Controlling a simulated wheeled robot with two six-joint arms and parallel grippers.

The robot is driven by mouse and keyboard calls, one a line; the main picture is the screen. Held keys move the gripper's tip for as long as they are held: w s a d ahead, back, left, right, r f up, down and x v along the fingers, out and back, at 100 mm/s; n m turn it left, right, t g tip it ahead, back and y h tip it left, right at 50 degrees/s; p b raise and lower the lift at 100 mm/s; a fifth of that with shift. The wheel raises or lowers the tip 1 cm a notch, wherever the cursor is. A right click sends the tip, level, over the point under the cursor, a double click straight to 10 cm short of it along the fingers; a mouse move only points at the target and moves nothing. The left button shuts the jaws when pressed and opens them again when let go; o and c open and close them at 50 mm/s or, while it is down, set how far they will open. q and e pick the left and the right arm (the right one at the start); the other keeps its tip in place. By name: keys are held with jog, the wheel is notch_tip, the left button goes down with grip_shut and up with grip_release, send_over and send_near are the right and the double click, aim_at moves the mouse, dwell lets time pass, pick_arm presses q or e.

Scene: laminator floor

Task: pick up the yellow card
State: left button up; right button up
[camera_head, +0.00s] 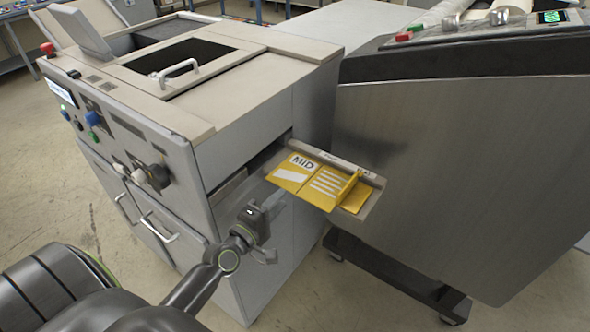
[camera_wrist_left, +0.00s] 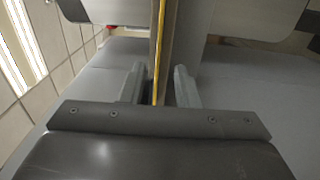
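The yellow card (camera_head: 316,183) lies on a narrow metal tray (camera_head: 371,204) that sticks out of the beige machine's side. It bears the word MID, a white patch and white lines. Another yellow piece (camera_head: 357,196) shows at its right end; I cannot tell whether it is separate. My left gripper (camera_head: 272,227) is open and empty, left of and nearer than the tray, apart from the card. In the left wrist view its two fingers (camera_wrist_left: 160,85) stand apart, and a thin yellow edge (camera_wrist_left: 158,50) shows edge-on in line with the gap. My right gripper is out of view.
The beige machine (camera_head: 235,75) with a lidded opening, knobs and handles stands left of the tray. A large steel-sided machine (camera_head: 460,170) stands close on the right, on wheels. Open floor (camera_head: 330,300) lies in front below the tray.

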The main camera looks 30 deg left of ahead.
aim_at(295, 171)
pick_arm(q)
jog(key=w, duration=0.4)
jog(key=shift+w+d+r, duration=0.1)
jog(key=shift+w+r, duration=0.05)
jog(key=shift+w, duration=0.05)
grip_shut()
